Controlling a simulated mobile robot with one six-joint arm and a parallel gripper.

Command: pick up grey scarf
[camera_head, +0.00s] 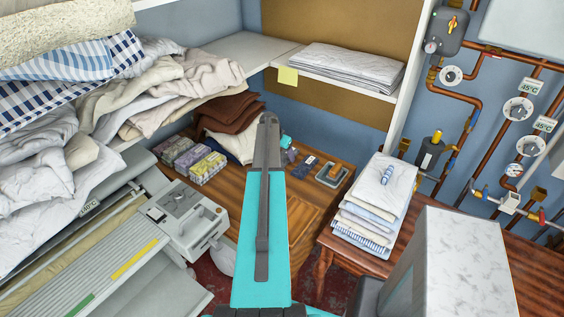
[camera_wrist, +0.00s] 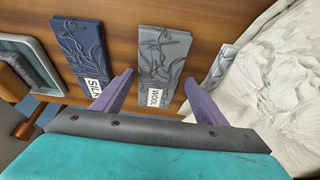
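The grey scarf (camera_wrist: 163,55) lies flat and folded on a brown wooden surface in the wrist view, with a white label reading WOOL at its near end. My gripper (camera_wrist: 160,83) has its two purple fingers apart, one on either side of the scarf's near end. Nothing is visibly clamped between them, and I cannot tell whether they touch the scarf. In the head view my arm hides most of the gripper, and I cannot make out the grey scarf clearly there.
A dark blue folded piece (camera_wrist: 88,50) labelled SILK lies left of the scarf. A grey-rimmed tray (camera_head: 332,174) is further along. A crumpled cream cloth (camera_wrist: 275,80) lies close right.

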